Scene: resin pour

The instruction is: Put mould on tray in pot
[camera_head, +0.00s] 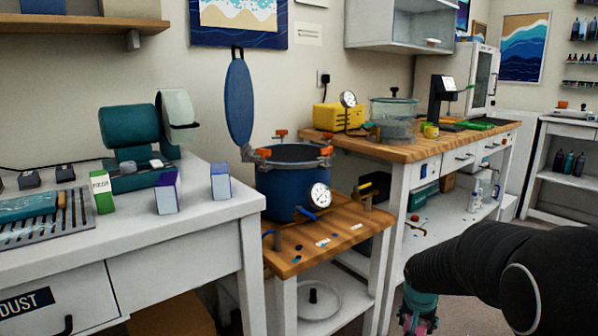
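The blue pot (285,187) stands on a low wooden-topped bench in the middle. Its round blue lid (239,101) is raised upright behind its left side, so the pot is open; its inside is mostly hidden by the rim. Orange-ended clamps and a white gauge (319,195) sit on the pot. I cannot make out a mould on a tray with certainty. My arm comes in from the lower right. A teal and pink part at its end is cut by the bottom edge, and no fingertips can be made out.
A white table (225,207) at left holds boxes, a slatted rack (40,230) and a teal machine (133,133). A wooden-topped workbench (420,148) behind right holds a yellow unit (338,118), a clear vessel (393,112) and green items. Floor shows between the benches.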

